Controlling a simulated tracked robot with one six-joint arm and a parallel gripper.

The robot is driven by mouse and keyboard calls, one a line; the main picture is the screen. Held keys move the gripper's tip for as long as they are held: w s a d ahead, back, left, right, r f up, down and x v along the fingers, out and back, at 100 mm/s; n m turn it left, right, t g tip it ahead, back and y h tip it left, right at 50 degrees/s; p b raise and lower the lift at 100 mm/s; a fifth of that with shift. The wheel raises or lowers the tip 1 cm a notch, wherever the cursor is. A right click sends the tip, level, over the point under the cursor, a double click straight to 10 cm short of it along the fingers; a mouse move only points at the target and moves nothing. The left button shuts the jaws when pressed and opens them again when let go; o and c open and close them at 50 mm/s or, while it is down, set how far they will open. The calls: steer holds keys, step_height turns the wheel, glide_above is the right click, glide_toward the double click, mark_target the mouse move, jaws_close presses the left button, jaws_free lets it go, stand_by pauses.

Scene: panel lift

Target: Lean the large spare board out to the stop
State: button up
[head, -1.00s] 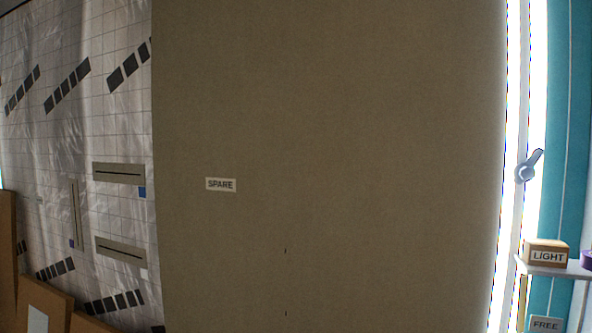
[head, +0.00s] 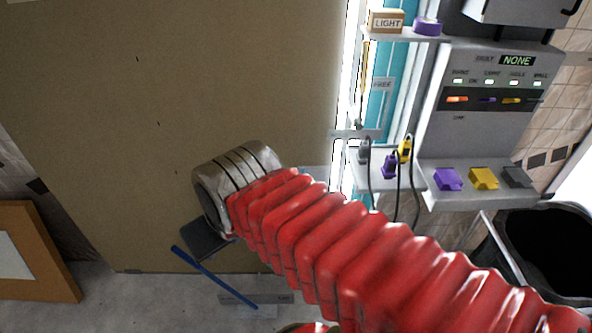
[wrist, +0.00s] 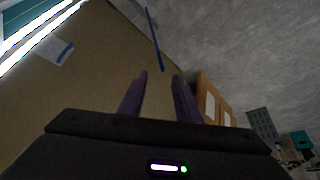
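The large spare board (head: 110,110) is a tall brown panel filling the left and middle of the head view. Its lower edge is by the grey floor. In the wrist view the board (wrist: 85,90) spreads behind and left of my gripper (wrist: 158,84). The two dark purple fingers are apart with nothing visibly held between them. I cannot tell whether they touch the board. In the head view my red-sleeved arm reaches across the board's lower right part and hides some of it; the fingers are not clear there. I cannot tell for sure which thing is the stop.
A blue rod (head: 215,277) slants near the board's foot, by a flat grey plate (head: 250,299) on the floor. A brown framed panel (head: 35,255) stands at lower left. At right are a shelf with a LIGHT box (head: 386,21), a console (head: 490,110) and a black bin (head: 550,245).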

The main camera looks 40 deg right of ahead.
steer(key=w+d+f+m+h, duration=0.1)
steer(key=d+f+m, duration=0.1)
steer(key=d+f, duration=1.15)
steer(key=w+d+f+m+t+h, duration=0.15)
steer(key=d+f, duration=0.65)
steer(key=f, duration=1)
steer(key=w+d+f+m+g+h, duration=0.1)
steer(key=w+d+f+m, duration=0.15)
steer(key=d+f, duration=1.1)
steer(key=w+d+r+t+h, duration=0.1)
steer(key=w+r+t+h, duration=0.1)
steer(key=r, duration=0.4)
steer(key=w+d+r+t+h, duration=0.1)
steer(key=w+r+t+h, duration=0.2)
steer(key=r+t, duration=0.3)
steer(key=shift+w+r+t+h, duration=0.2)
steer(key=shift+r+t+h, duration=0.25)
steer(key=shift+t, duration=0.3)
steer(key=shift+w, duration=0.1)
